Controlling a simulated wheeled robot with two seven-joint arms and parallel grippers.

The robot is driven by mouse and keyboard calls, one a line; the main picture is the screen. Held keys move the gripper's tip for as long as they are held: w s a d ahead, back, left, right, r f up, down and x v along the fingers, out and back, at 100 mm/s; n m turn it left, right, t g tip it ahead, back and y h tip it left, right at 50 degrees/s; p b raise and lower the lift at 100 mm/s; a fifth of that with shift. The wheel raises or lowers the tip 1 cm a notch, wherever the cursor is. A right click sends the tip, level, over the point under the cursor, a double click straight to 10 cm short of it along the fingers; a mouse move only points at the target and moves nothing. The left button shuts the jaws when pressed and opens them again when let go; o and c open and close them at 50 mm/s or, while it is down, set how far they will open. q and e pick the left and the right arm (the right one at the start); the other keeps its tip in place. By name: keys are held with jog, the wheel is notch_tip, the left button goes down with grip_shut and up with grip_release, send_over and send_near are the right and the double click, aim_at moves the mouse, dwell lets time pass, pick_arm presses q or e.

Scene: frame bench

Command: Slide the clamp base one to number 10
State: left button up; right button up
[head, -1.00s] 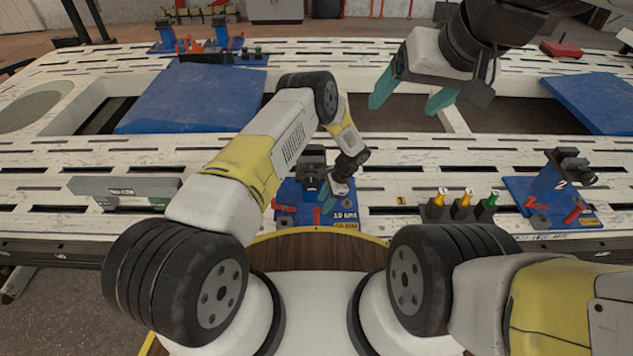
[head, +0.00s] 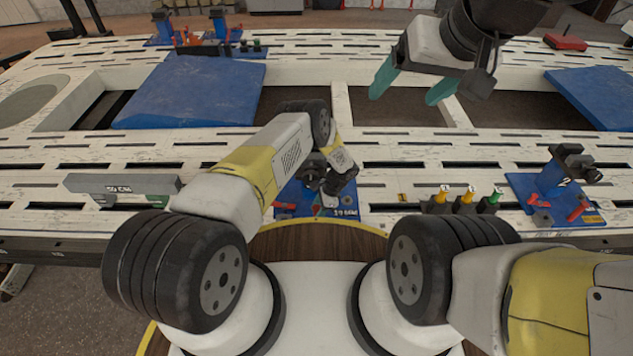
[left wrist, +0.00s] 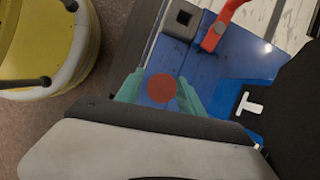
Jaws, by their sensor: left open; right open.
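The clamp base one, a blue plate (head: 290,196), lies on the near white slotted rail at the centre. It also shows in the left wrist view as a blue plate (left wrist: 250,50) with a red handle (left wrist: 218,28), a grey square block (left wrist: 181,18) and a red disc (left wrist: 162,88). My left gripper (left wrist: 158,90) is open, its teal fingertips on either side of the red disc; contact cannot be told. In the head view my left wrist hides its fingers and much of the base. My right gripper (head: 411,90) is open and empty, high above the table gap. No number 10 is readable.
A second blue clamp base (head: 550,200) marked 2 stands at the right. Several coloured pegs in a dark holder (head: 462,202) stand between. A grey labelled block (head: 122,185) lies left. Blue plates (head: 195,92) lie farther back.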

pick_arm(q)
grip_shut()
dwell(1.4)
